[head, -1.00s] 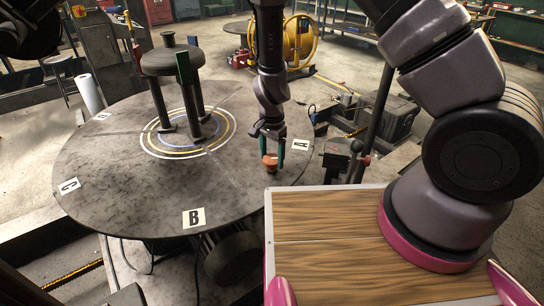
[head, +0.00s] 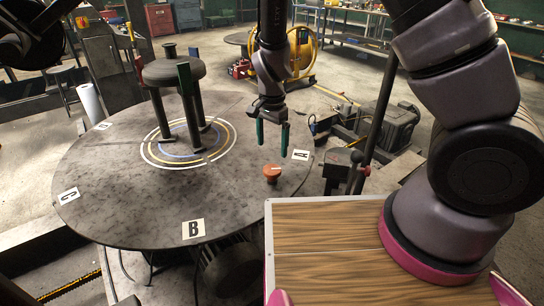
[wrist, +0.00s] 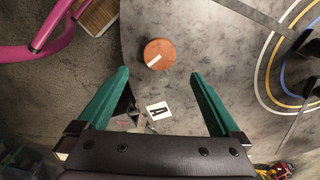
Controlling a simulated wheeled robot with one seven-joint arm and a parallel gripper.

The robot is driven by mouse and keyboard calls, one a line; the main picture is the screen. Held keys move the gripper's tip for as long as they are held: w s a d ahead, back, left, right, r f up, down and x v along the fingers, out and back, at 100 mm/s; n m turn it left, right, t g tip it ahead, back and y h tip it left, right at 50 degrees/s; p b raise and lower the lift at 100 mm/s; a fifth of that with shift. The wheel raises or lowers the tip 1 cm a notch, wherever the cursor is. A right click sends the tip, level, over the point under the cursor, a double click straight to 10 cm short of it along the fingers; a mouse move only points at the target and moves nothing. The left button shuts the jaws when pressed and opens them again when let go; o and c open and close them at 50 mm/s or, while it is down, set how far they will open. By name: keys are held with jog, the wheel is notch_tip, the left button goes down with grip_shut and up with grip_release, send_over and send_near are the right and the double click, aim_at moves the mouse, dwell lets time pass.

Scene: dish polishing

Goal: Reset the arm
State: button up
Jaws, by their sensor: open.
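My gripper (head: 272,136) has two green fingers, spread apart and empty. It hangs above the right part of the round grey table (head: 110,200), beside the label A (head: 300,154). An orange-brown round puck (head: 272,171) with a white mark on top stands on the table just below the fingertips, apart from them. In the wrist view the puck (wrist: 159,54) lies just beyond the open fingertips (wrist: 159,73), with nothing between the fingers.
A dark stand with several legs (head: 175,70) rises from the ringed circle on the table. The wood-topped surface (head: 325,240) carries my arm's base at front right. A vise-like dark tool (head: 340,165) stands right of the table. The table's front is clear.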

jog(key=shift+r, duration=0.9)
jog(key=d+r+n+t+y, duration=0.15)
jog(key=d+r, duration=0.35)
jog(key=r, duration=0.6)
jog(key=d+r+n+t+y, duration=0.15)
jog(key=d+r, duration=0.45)
jog(key=r, duration=0.6)
jog(key=s+d+r+n+t+h, duration=0.1)
jog(key=s+d+r+t, duration=0.3)
jog(key=s+d+r, duration=0.7)
jog(key=shift+v, duration=0.75)
